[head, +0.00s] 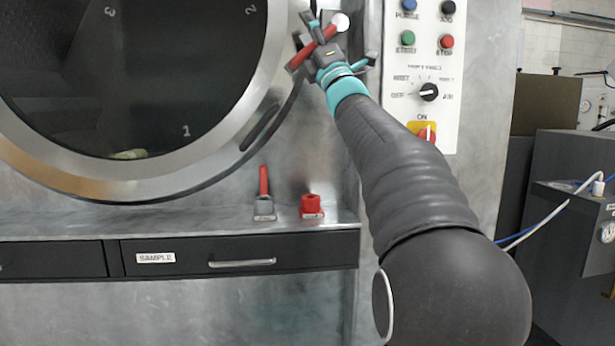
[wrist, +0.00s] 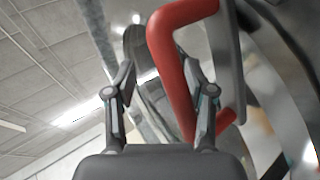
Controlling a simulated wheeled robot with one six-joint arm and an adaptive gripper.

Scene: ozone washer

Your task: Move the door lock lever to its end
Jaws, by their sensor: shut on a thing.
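The round door (head: 262,62) with dark glass fills the upper left of the head view. The door lock lever, a red bar (head: 299,59), lies slanted at its upper right edge, partly hidden by my gripper (head: 318,42). My gripper is shut on this lever, with my arm reaching up from the lower right. In the wrist view the lever shows as a bent red handle (wrist: 169,70) running between the fingers of my gripper (wrist: 160,72). The exact contact of the fingertips is partly hidden.
A white control panel (head: 398,60) with buttons and a black knob (head: 429,92) is close to the right of my gripper. Below are a ledge (head: 170,218) with a red-handled valve (head: 264,190), a red fitting (head: 311,205), and a drawer (head: 240,254) marked SAMPLE.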

